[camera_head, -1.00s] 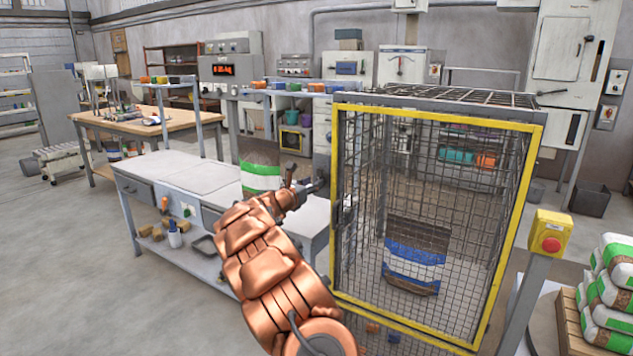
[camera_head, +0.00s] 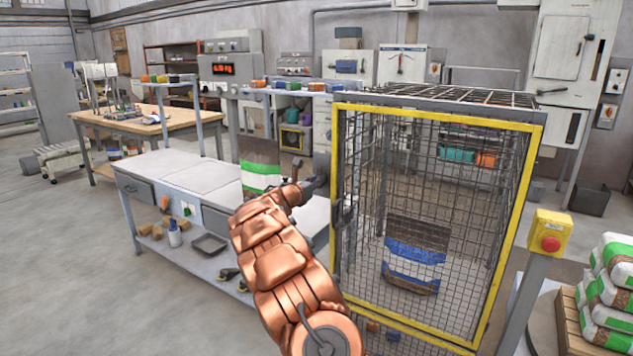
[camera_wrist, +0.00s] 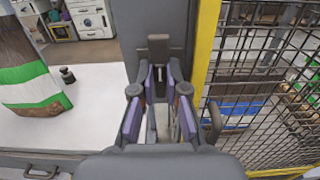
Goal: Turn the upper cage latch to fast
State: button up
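The yellow-framed mesh cage (camera_head: 540,125) stands right of my gripper (camera_head: 318,180), which is small and partly hidden by my arm in the head view. In the wrist view my gripper (camera_wrist: 161,82) has its two purple-padded fingers apart, pointing at a grey post (camera_wrist: 125,25) beside the cage's yellow frame (camera_wrist: 203,45). A dark grey latch-like piece (camera_wrist: 158,48) stands on the post just beyond and between the fingertips. I cannot tell whether the fingers touch it or which way it is turned. A dark curved handle (camera_wrist: 214,120) is right of the fingers.
A blue-and-white banded bag (camera_head: 413,265) stands inside the cage. A green-and-white banded bag (camera_head: 260,172) stands on the bench (camera_head: 165,172) left of my gripper. A yellow box with a red button (camera_head: 550,238) and stacked bags (camera_head: 612,290) are at right. Open floor lies at left.

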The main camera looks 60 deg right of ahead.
grip_shut()
jog(key=shift+f+b, duration=0.15)
jog(key=shift+b, duration=0.4)
jog(key=m+b, duration=0.6)
jog(key=b, duration=0.1)
jog(key=f+m+b, duration=0.1)
jog(key=m+b, duration=0.5)
jog(key=b, duration=0.2)
jog(key=s+m+b, duration=0.1)
jog(key=m+b, duration=0.4)
jog(key=b, duration=0.3)
jog(key=shift+s+f+m, duration=0.1)
jog(key=shift+f+m, duration=0.05)
jog(key=shift+m, duration=0.25)
